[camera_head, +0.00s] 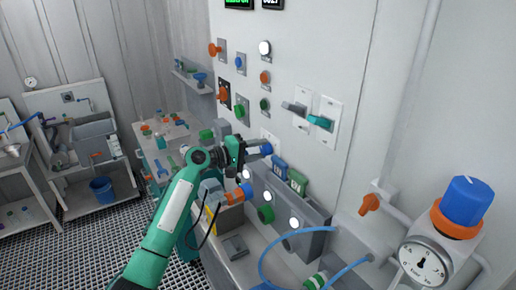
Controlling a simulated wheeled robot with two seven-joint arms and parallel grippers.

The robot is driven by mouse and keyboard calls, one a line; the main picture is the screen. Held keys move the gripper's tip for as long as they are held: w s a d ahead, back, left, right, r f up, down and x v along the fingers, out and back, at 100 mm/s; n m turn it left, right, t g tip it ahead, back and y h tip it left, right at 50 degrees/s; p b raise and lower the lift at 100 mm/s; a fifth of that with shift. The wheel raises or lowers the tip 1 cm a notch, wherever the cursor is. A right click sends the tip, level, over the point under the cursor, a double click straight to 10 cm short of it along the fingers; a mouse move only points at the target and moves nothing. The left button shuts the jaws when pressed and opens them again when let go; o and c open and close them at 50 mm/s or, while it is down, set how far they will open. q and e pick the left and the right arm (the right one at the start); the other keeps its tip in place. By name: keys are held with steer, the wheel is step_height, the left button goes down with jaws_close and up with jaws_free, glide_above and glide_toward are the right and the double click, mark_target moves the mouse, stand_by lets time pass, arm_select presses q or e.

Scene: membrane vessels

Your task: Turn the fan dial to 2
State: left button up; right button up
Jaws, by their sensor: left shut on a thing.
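My left gripper (250,151) reaches in from the lower left on its green arm, up to the wall panel. It is shut on a blue knob (266,149) in front of a pale plate (269,138), which appears to be the fan dial. The gripper hides part of the knob and plate. The dial's numbers and pointer are too small to read. My right gripper is not in view.
Blue and green blocks (279,167) stand just right of the gripper on a grey box (290,205). Lever switches (320,122) and other knobs are on the panel (300,60). A gauge (424,262) with a blue cap and blue hoses is at lower right.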

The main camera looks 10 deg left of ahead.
arm_select(q)
steer(key=shift+n+p, duration=0.3)
steer(key=shift+n, duration=0.7)
steer(key=shift+f, duration=0.1)
steer(key=o, duration=1)
steer(key=shift+a, duration=0.15)
steer(key=shift+s+a+f+b, duration=0.1)
steer(key=shift+s+a+b, duration=0.15)
steer(key=shift+b, duration=0.1)
steer(key=b+v, duration=0.5)
steer(key=v, duration=0.8)
steer(key=shift+w+f, duration=0.1)
steer(key=shift+w, duration=0.05)
